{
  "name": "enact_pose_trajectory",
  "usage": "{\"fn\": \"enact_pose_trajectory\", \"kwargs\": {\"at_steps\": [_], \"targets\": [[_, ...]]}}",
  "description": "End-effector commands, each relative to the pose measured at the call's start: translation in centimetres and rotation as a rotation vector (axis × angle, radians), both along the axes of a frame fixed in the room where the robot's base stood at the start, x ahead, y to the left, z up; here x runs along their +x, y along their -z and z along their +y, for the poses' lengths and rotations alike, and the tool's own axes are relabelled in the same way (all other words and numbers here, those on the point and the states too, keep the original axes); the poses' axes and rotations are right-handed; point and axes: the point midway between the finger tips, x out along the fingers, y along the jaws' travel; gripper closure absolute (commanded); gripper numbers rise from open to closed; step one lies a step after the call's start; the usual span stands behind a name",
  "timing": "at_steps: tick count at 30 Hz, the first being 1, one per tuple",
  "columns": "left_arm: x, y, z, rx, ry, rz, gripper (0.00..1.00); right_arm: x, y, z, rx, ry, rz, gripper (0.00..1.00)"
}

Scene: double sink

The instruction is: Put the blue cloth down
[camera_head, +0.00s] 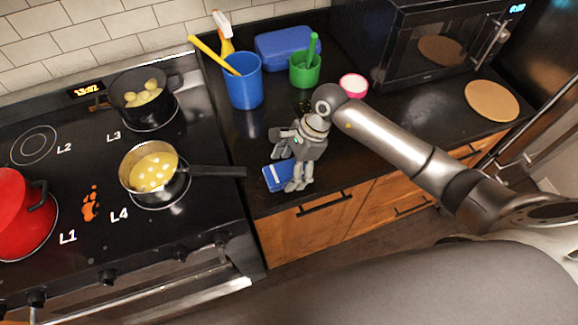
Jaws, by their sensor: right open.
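The blue cloth (275,178), with a white stripe, lies on the dark counter near its front edge, just right of the stove. My right gripper (297,184) is open and points down at the cloth's right side. Its fingers cover part of the cloth, and I cannot tell whether they touch it. My left gripper is not in view.
A blue cup (244,88) with a yellow utensil, a green cup (305,72) and a blue box (287,46) stand behind. The handle of a pot (133,171) reaches over the counter left of the cloth. A round board (491,101) lies far right.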

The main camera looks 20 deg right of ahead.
Motion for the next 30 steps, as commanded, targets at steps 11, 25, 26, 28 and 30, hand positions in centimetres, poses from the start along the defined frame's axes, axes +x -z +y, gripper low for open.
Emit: {"fn": "enact_pose_trajectory", "kwargs": {"at_steps": [11, 25, 26, 28, 30], "targets": [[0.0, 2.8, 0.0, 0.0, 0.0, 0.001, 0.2, 0.3, -5.7, -2.6, -0.003, 0.001, -0.007, 0.2], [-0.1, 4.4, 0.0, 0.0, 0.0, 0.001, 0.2, 0.2, -11.2, -4.6, 0.0, 0.0, 0.0, 0.2], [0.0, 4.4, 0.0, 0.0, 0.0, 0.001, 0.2, 0.2, -11.3, -4.6, 0.0, 0.0, 0.0, 0.2], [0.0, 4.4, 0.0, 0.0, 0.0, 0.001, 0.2, 0.2, -11.3, -4.6, 0.0, 0.001, 0.0, 0.2], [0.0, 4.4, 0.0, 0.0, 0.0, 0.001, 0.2, 0.2, -11.3, -4.6, 0.0, 0.001, 0.0, 0.2]]}}
